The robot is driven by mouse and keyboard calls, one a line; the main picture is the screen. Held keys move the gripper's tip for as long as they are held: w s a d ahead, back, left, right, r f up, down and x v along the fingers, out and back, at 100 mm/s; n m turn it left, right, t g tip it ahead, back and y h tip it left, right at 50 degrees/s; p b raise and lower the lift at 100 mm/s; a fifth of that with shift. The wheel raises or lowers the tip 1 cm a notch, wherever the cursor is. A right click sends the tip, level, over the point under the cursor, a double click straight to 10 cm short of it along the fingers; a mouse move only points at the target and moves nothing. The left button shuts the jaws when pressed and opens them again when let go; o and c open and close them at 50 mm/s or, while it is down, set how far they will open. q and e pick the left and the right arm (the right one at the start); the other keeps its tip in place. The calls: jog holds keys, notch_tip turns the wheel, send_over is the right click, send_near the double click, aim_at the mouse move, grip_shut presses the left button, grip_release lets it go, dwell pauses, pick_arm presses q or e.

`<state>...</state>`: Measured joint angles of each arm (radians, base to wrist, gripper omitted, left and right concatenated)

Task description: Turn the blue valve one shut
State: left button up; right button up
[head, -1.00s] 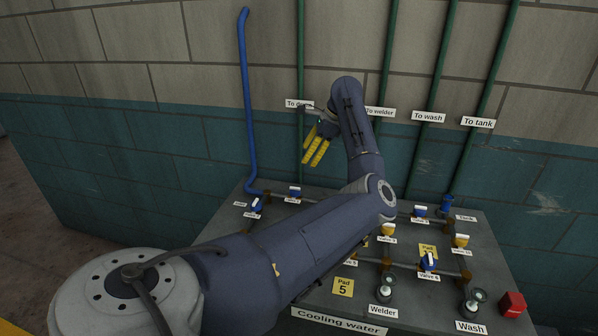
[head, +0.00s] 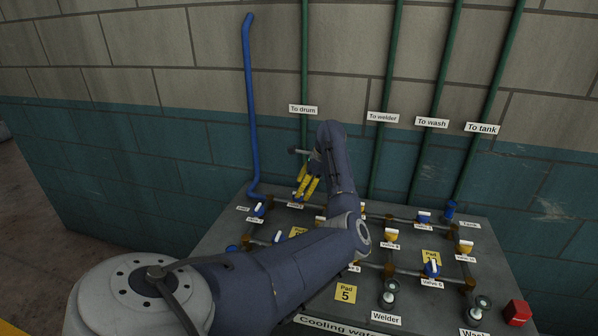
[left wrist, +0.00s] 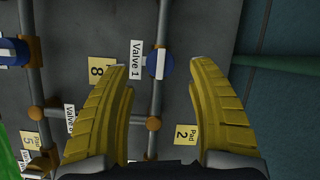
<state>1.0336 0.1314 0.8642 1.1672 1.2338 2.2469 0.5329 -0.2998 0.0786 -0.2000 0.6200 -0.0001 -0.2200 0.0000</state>
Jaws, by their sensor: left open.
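Valve one is a blue valve with a white-topped handle (left wrist: 159,64), beside the "Valve 1" label (left wrist: 137,60) in the left wrist view. Its handle appears to lie along the pipe. My left gripper (left wrist: 159,66) has its yellow fingers open, with the tips on either side of the valve in that view. I cannot tell whether they touch it. In the head view the left gripper (head: 303,195) points down at the back of the panel, and its fingers partly hide valve one. My right gripper is not in view.
Other valves stand close by on the grey panel (head: 225,240), including a blue one (head: 260,209) to the left and another (head: 424,216) to the right. A blue pipe (head: 250,110) and green pipes run up the wall behind. My arm hides the panel's middle.

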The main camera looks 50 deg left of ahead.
pick_arm(q)
jog(key=shift+x, duration=1.9)
jog(key=shift+c, duration=0.5)
grip_shut()
